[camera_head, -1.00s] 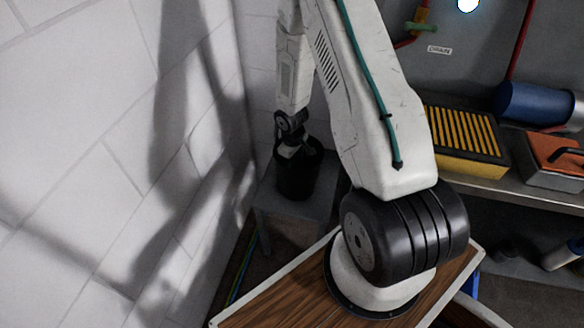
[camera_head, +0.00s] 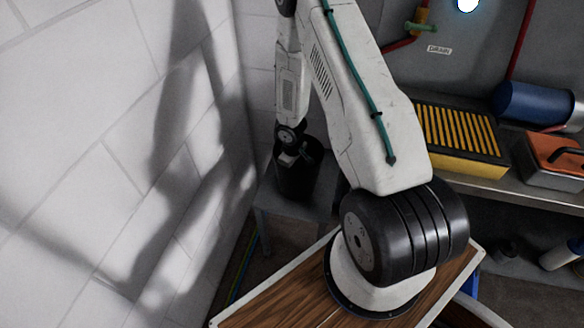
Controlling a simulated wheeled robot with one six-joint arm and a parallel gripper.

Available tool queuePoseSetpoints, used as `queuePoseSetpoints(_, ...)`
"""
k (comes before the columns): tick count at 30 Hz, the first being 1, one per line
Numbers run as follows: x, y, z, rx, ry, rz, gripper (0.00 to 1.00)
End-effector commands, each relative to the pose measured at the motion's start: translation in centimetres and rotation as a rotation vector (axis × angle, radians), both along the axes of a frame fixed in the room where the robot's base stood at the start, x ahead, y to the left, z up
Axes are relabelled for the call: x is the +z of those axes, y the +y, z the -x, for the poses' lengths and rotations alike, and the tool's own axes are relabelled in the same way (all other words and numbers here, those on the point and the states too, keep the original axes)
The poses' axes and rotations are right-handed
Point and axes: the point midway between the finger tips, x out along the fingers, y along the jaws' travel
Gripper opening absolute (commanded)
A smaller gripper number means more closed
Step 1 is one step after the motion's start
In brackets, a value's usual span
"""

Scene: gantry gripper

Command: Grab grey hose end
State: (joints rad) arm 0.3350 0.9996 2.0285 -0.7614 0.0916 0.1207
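I cannot make out a grey hose end in the head view. My white arm rises from the wooden base and bends down at the back left. Its end, with my gripper (camera_head: 288,155), is small and dark at the black bucket-like container (camera_head: 299,180). I cannot tell whether it is inside, above or in front of the container. The fingers cannot be made out, nor whether they hold anything. The container stands on a grey stand (camera_head: 300,207) by the white wall.
The white block wall (camera_head: 90,150) is close on the left. At right, a metal shelf (camera_head: 540,190) bears a yellow-and-black slatted box (camera_head: 460,140), a blue cylinder (camera_head: 535,103) and an orange-topped box (camera_head: 555,155). A pale tube-like object (camera_head: 562,256) lies below.

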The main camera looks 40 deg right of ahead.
Motion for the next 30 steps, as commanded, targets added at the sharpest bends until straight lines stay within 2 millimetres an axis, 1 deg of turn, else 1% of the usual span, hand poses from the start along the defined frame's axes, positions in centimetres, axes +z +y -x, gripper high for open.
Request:
queuePoseSetpoints(8, 0.3, 0.0, 0.0, -0.001, 0.0, 0.001, 0.01)
queuePoseSetpoints(13, 1.4, -0.1, -0.1, -0.002, -0.001, 0.002, 0.01)
queuePoseSetpoints(17, 2.8, 0.0, -0.1, -0.002, -0.002, 0.0, 0.01)
queuePoseSetpoints(30, 11.7, 0.0, -0.1, -0.001, -0.004, 0.002, 0.01)
